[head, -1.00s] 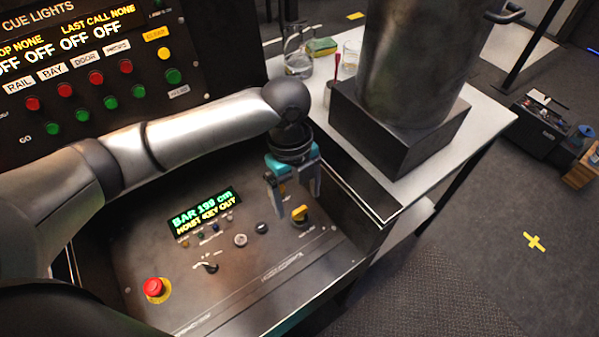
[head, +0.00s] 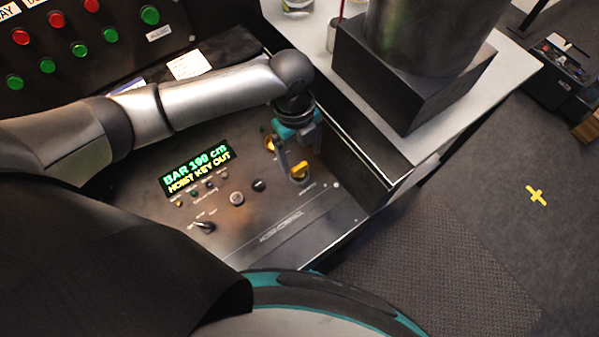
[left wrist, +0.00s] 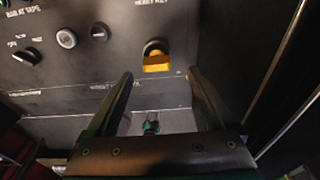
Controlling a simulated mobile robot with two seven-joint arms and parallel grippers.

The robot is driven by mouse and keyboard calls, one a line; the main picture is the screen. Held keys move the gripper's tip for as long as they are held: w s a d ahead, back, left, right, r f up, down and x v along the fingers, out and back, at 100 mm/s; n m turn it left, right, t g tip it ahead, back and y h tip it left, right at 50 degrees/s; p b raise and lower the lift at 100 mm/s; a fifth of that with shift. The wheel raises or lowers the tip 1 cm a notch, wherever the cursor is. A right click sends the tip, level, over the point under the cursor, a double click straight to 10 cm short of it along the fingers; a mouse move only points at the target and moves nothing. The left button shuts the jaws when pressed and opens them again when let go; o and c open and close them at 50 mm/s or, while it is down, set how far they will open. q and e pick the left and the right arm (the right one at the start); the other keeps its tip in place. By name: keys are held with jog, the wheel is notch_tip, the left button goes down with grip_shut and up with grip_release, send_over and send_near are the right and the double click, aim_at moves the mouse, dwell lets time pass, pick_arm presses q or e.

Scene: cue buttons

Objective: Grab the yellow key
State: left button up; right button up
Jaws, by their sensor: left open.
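The yellow key (head: 300,169) sits on the sloped control panel (head: 272,213), near its right end. It also shows in the left wrist view (left wrist: 157,62), where it sticks out of a round dark switch just beyond the fingertips. My left gripper (head: 300,158) is open above the key, with its fingers pointing down at the panel. In the left wrist view the open fingers (left wrist: 160,77) stand left and right of the key's line, with nothing between their tips. My right gripper is not in view.
A lit display (head: 196,167) reads "HOIST KEY OUT". Small knobs (head: 237,198) sit left of the key. A large metal cylinder on a dark block (head: 400,85) stands on the white table (head: 455,110) at the right. Red and green buttons (head: 80,49) are at upper left.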

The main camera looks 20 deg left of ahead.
aim_at(299, 166)
pick_arm(q)
jog(key=f, duration=0.1)
jog(key=f+b, duration=0.1)
jog(key=f, duration=0.3)
jog(key=shift+s+f+b, duration=0.1)
jog(key=shift+s+b, duration=0.2)
jog(key=shift+b, duration=0.05)
jog(key=shift+c, duration=0.2)
grip_shut()
